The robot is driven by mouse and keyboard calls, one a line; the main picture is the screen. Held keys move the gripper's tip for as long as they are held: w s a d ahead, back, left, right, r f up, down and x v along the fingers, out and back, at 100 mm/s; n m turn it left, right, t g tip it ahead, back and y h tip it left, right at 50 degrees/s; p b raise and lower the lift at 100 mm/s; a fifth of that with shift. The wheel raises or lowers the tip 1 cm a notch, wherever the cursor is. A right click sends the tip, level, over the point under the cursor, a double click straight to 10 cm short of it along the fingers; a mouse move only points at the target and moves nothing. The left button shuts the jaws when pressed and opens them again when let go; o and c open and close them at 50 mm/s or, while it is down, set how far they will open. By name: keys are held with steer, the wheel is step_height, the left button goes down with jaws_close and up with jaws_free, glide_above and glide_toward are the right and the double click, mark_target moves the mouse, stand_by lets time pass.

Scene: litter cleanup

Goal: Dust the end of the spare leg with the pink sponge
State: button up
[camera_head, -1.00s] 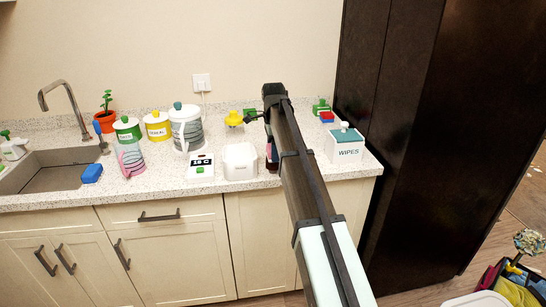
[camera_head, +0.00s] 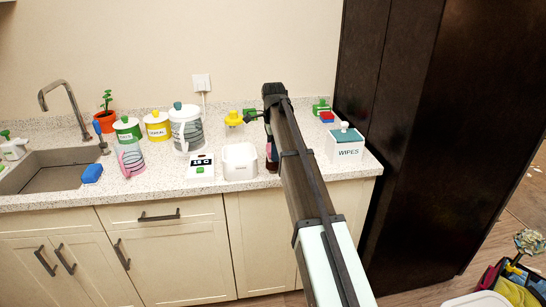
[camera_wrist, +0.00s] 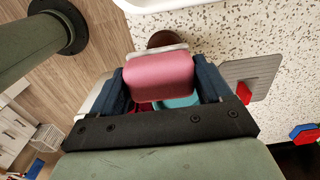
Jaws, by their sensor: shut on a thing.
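In the wrist view my gripper (camera_wrist: 161,74) is shut on the pink sponge (camera_wrist: 160,68), with a dark blue finger at each side of it. A pale strip shows along the sponge's far edge. A dark brown rounded thing (camera_wrist: 160,38) shows just beyond the sponge, at the counter's edge. It may be the end of the spare leg, but most of it is hidden, and I cannot tell whether the sponge touches it.
The white speckled counter (camera_head: 225,196) holds a white bin (camera_head: 240,161), a display box (camera_head: 200,166), a wipes box (camera_head: 346,145), canisters and a yellow thing (camera_head: 234,117). A tall dark cabinet (camera_head: 420,150) stands at right. A sink (camera_head: 55,175) is at left.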

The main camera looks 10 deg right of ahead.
steer(key=shift+s+r, duration=0.15)
steer(key=shift+r, duration=0.15)
stand_by(0.5)
steer(key=o, duration=1)
steer(key=shift+c, duration=0.2)
steer(key=c, duration=1.1)
steer(key=shift+r, duration=2.75)
steer(key=shift+c, duration=0.2)
